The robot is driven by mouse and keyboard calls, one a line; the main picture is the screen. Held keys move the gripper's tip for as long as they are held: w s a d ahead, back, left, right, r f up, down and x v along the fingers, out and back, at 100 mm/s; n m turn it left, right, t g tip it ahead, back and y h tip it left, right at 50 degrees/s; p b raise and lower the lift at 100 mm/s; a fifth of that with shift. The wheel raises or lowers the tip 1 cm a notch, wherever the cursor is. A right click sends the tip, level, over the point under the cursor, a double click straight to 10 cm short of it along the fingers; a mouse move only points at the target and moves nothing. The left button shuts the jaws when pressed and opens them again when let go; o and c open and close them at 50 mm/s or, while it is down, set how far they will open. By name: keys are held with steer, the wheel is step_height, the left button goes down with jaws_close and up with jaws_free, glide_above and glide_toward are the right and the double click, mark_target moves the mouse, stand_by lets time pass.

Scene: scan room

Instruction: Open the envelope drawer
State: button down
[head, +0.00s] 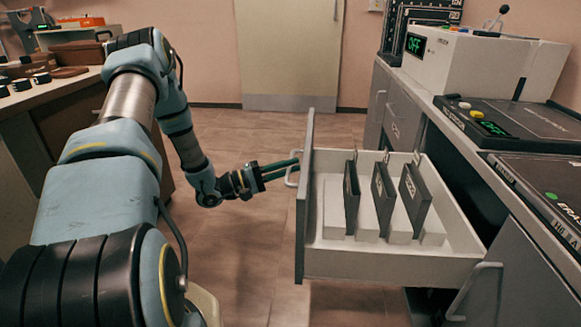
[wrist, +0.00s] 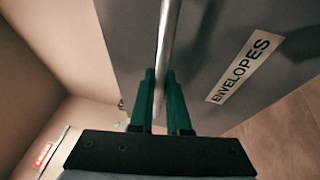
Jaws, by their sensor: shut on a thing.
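The envelope drawer (head: 390,265) is pulled well out of the cabinet in the head view. Dark upright dividers and pale stacks stand inside it. Its grey front shows in the wrist view (wrist: 205,45) with a label (wrist: 244,66) reading "ENVELOPES". My gripper (head: 292,168) is at the drawer front's left side, its green fingers shut on the drawer handle (head: 291,177). In the wrist view the gripper (wrist: 160,85) has the metal handle bar (wrist: 164,40) between its fingertips.
The cabinet counter at right carries a white device (head: 465,65) and dark machines (head: 520,125). A lower handle (head: 475,285) sits below the drawer. A wooden table (head: 60,110) stands at left. Open floor (head: 245,250) lies left of the drawer, with a closed door (head: 290,50) behind.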

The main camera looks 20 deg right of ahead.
steer(key=c, duration=0.9)
jaws_free()
steer(key=shift+a, duration=0.1)
steer(key=a, duration=0.3)
steer(key=a+f, duration=0.1)
steer(key=a, duration=0.3)
steer(key=a+f, duration=0.1)
steer(key=a, duration=0.2)
steer(key=shift+s+a, duration=0.15)
steer(key=shift+a, duration=0.1)
